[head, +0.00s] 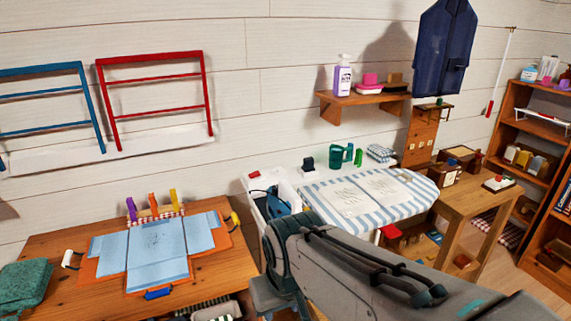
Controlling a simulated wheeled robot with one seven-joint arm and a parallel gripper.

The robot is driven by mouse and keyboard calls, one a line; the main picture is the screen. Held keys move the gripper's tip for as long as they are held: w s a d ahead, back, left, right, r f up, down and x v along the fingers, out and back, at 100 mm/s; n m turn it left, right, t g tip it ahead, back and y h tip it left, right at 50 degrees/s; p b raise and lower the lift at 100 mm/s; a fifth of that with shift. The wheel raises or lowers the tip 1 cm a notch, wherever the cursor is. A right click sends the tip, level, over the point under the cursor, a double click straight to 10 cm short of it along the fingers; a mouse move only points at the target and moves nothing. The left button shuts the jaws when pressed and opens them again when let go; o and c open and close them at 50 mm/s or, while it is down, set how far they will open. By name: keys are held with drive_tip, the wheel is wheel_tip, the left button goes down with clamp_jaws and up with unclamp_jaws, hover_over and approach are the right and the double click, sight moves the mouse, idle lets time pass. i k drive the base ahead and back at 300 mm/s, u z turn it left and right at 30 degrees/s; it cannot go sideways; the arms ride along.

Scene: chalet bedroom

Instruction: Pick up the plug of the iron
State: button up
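A blue iron (284,200) appears to stand at the left end of a striped ironing board (413,183), partly hidden behind my arm. I cannot make out its plug or follow its cord for certain. A small dark object (308,164) stands on the white surface behind the iron, too small to identify. My arm reaches in from the lower right and bends down in front of the board. My gripper is not visible.
A wooden table (52,246) at left holds a folded blue cloth (158,249) and a green cloth (25,286). A wooden side table (462,199) and a bookshelf (513,128) stand at right. A wall shelf (360,98) holds a purple bottle (342,77).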

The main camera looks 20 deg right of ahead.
sight(308, 162)
drive_tip(key=z, duration=0.45)
drive_tip(key=k, duration=0.55)
drive_tip(key=z, duration=1.2)
drive_tip(key=i, duration=1.85)
drive_tip(key=u, duration=1.35)
drive_tip(key=i, duration=0.35)
drive_tip(key=u, duration=0.3)
